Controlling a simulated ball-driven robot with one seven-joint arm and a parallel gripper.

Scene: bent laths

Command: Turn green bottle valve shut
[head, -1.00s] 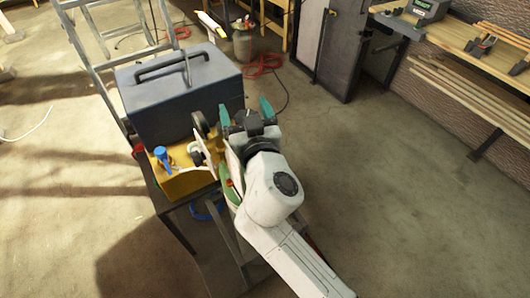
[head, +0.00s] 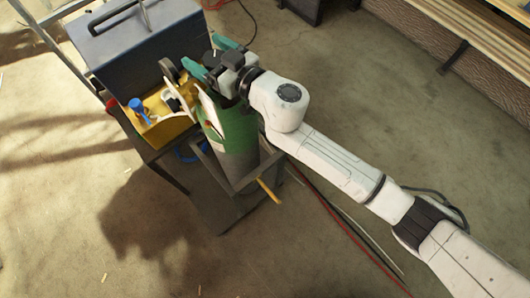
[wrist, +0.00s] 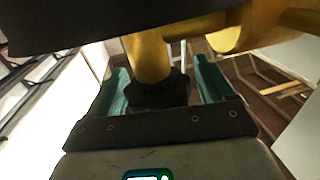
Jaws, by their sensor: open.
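The green bottle (head: 237,140) stands upright in a dark metal cart, with its top partly hidden behind my gripper (head: 210,55). My gripper is open, with its two teal fingers apart over the bottle's top. In the wrist view, a black lobed knob (wrist: 158,92) on a yellow valve stem (wrist: 148,55) sits between the fingers of my gripper (wrist: 163,72). I see a gap between the knob and the right finger; contact on the left is unclear. The knob cannot be made out in the head view.
A yellow tray (head: 165,125) with a blue-handled item (head: 139,108) lies left of the bottle. A blue-grey toolbox (head: 135,45) stands behind it. Round gauges (head: 172,70) sit close left of my gripper. Red and dark hoses lie on the floor at right.

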